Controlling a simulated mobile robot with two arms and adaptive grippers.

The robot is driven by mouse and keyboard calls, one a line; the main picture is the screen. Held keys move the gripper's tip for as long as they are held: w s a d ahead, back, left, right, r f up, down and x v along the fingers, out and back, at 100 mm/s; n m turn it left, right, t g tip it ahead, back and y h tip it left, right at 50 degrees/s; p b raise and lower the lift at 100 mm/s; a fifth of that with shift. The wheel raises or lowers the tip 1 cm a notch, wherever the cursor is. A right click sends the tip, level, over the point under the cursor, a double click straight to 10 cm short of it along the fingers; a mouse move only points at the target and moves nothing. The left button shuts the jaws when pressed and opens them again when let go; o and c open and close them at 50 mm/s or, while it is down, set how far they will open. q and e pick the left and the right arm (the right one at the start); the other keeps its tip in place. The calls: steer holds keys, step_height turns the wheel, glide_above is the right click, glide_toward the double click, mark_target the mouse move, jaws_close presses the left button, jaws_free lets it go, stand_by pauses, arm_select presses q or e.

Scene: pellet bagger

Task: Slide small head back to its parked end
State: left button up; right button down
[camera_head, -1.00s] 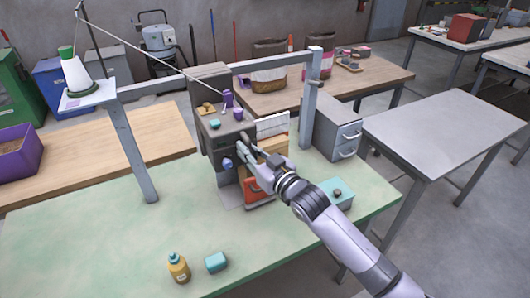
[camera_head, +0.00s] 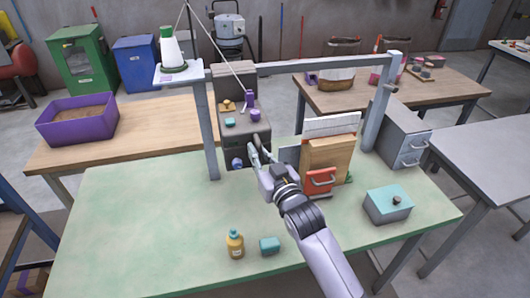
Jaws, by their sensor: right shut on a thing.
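The small head (camera_head: 243,130) is a dark grey box with purple, teal and yellow fittings on top and a blue knob low on its front. It stands close beside the left post (camera_head: 209,132) of a grey frame, in front of a taller grey panel. A thread runs from above the white cone (camera_head: 172,48) down to its purple fitting. My right gripper (camera_head: 256,149) is shut at the head's front right side, apparently on its grip. The fingers hide exactly what they hold. My left gripper is not in view.
Upright boards and an orange-red piece with a handle (camera_head: 320,180) stand right of my gripper. A teal-topped box (camera_head: 389,205), yellow bottle (camera_head: 235,245) and teal block (camera_head: 270,246) sit on the green table. The table's left part is clear.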

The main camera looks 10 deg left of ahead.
steer(key=c, duration=1.6)
jaws_free()
steer(key=v, duration=1.2)
steer(key=shift+f, duration=0.1)
